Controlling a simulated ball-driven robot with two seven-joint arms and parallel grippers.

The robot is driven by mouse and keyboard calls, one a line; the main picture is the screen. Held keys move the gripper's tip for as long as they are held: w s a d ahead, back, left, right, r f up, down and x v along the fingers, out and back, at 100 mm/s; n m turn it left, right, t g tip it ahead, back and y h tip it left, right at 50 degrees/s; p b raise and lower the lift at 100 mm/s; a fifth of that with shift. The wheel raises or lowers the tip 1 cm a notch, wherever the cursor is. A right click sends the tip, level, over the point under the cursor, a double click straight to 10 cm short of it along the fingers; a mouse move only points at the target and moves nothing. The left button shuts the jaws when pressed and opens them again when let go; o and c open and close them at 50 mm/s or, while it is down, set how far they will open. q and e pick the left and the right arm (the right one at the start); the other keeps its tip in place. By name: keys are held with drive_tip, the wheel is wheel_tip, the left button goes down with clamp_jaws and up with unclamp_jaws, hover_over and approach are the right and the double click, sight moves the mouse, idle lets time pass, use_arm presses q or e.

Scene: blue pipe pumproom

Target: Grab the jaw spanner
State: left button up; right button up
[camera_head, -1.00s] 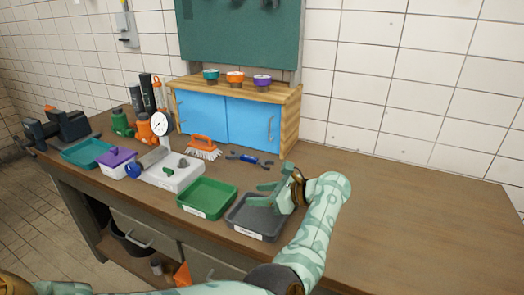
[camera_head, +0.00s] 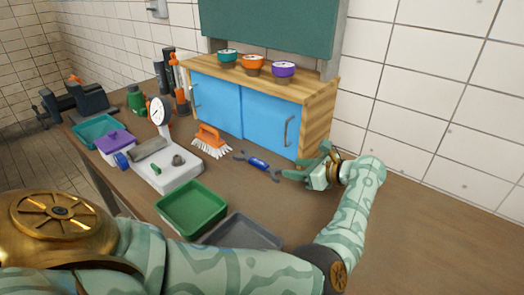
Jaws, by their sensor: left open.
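The jaw spanner (camera_head: 258,163), with a blue handle and dark grey ends, lies flat on the wooden bench in front of the blue cabinet. My left gripper (camera_head: 304,168) is open and empty, just right of the spanner, with its pale green fingers pointing left towards it. A small gap shows between the fingers and the spanner's right end. My right gripper is not in view.
An orange brush (camera_head: 211,141) lies left of the spanner. The blue cabinet (camera_head: 243,111) stands close behind. A green tray (camera_head: 191,208) and a grey tray (camera_head: 242,233) lie in front. A white gauge stand (camera_head: 166,173) is further left. The bench at right is clear.

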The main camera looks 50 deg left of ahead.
sight(268, 166)
use_arm(q)
drive_tip(key=x, duration=0.2)
drive_tip(key=b+x, duration=0.1)
drive_tip(key=x, duration=0.2)
drive_tip(key=shift+w+d+f, duration=0.1)
drive_tip(key=shift+w+f, duration=0.05)
drive_tip(key=shift+f, duration=0.1)
drive_tip(key=shift+s+a+f, duration=0.15)
drive_tip(key=shift+s+a, duration=0.05)
drive_tip(key=shift+a, duration=0.35)
drive_tip(key=x, duration=0.4)
drive_tip(key=shift+s+a+f, duration=0.15)
drive_tip(key=shift+a, duration=0.05)
clamp_jaws()
